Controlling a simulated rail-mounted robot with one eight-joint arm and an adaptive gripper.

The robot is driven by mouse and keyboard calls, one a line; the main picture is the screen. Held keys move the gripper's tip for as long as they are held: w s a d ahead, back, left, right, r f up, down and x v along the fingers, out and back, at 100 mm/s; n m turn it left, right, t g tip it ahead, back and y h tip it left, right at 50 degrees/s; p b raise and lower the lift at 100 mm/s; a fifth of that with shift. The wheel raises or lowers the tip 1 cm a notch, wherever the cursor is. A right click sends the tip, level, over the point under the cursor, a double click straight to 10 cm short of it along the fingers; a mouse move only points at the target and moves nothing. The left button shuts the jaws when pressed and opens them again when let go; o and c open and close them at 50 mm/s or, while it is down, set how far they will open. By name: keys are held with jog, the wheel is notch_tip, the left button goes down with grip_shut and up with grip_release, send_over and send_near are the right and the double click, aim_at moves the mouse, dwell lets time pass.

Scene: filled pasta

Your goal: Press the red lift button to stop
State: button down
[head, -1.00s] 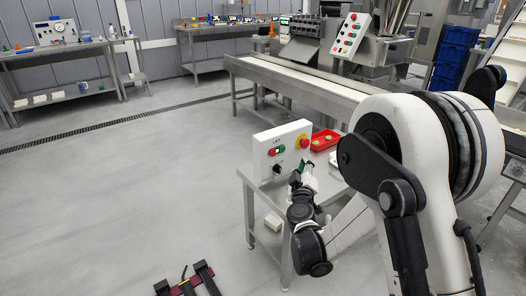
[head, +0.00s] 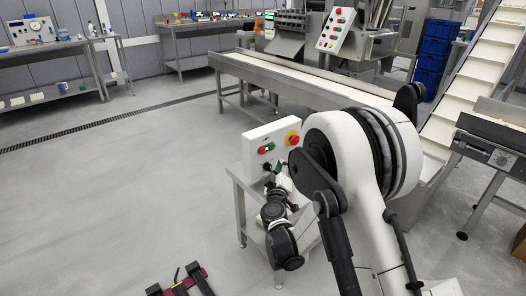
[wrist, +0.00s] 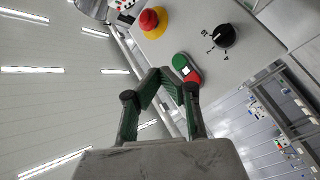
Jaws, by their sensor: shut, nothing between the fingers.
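A white control box (head: 258,137) stands on a small steel table in the head view; its face fills the upper right of the wrist view (wrist: 255,25). It carries a double button with a green half (wrist: 180,62) and a red half (wrist: 193,79), with a white middle. A red mushroom button on a yellow base (wrist: 150,19) and a black rotary knob (wrist: 224,36) are on the same face. My gripper (wrist: 160,74) is shut and empty. Its green fingertips appear just beside the double button; I cannot tell whether they touch. The right finger partly covers the red half's edge.
A long conveyor (head: 300,75) runs behind the box, with another button panel (head: 336,30) above it. A dark red and black object (head: 180,285) lies on the floor at the front. The floor to the left is clear.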

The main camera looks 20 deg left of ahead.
aim_at(267, 148)
jog(key=shift+w+a, duration=0.55)
jog(key=shift+a, duration=0.4)
jog(key=shift+w+a, duration=0.5)
jog(key=shift+a, duration=0.45)
jog(key=shift+w+a, duration=0.55)
jog(key=shift+a, duration=0.4)
jog(key=shift+a, duration=0.1)
jog(key=shift+w+a, duration=0.2)
jog(key=shift+a, duration=0.1)
jog(key=shift+w+a, duration=0.2)
jog(key=shift+a, duration=0.15)
jog(key=shift+s+d+b, duration=0.1)
jog(key=shift+d+b, duration=0.1)
jog(key=shift+b, duration=0.1)
jog(key=shift+s+d, duration=0.3)
jog(key=shift+d, duration=0.25)
